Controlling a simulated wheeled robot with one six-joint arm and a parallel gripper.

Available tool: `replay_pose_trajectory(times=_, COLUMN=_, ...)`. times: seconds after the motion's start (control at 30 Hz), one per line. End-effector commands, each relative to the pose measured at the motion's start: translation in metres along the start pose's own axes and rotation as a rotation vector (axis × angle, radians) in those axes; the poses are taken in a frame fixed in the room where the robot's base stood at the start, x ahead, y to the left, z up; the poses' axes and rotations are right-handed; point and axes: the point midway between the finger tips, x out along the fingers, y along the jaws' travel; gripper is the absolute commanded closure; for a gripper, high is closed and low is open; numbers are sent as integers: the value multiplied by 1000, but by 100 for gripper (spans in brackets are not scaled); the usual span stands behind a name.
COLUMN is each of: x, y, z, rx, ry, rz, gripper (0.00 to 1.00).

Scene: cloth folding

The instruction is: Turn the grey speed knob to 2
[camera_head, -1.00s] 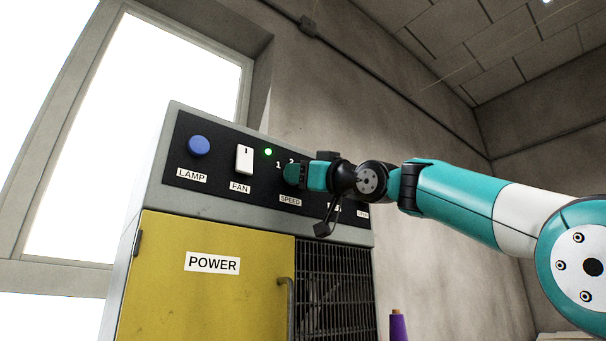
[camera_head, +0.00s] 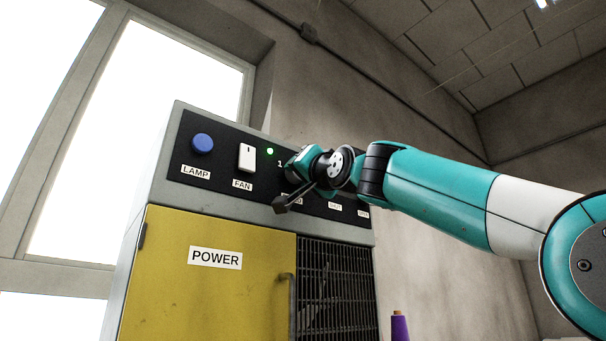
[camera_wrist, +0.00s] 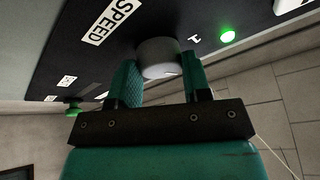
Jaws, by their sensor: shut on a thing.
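The grey speed knob (camera_wrist: 158,58) shows in the wrist view on the dark panel, beside the SPEED label (camera_wrist: 112,20). My gripper (camera_wrist: 160,80) is shut on the knob, with one teal finger on each side of it. The pale mark on the knob and the number it points at cannot be read clearly. A figure 1 (camera_wrist: 195,39) shows beside the knob. In the head view my gripper (camera_head: 297,158) covers the knob and most of its scale; only the 1 (camera_head: 280,163) shows to its left.
The panel also has a blue LAMP button (camera_head: 202,143), a white FAN switch (camera_head: 247,157) and a lit green light (camera_head: 270,151). Below are a yellow POWER door (camera_head: 200,290) with a handle and a dark grille (camera_head: 335,290).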

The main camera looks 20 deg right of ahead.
Motion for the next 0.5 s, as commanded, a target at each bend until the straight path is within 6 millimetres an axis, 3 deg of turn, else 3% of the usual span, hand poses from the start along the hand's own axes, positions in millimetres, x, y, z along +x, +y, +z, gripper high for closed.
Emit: replay_pose_trajectory(times=0.5, x=0, y=-3, z=-1, rx=234, ry=26, rz=100, gripper=80)
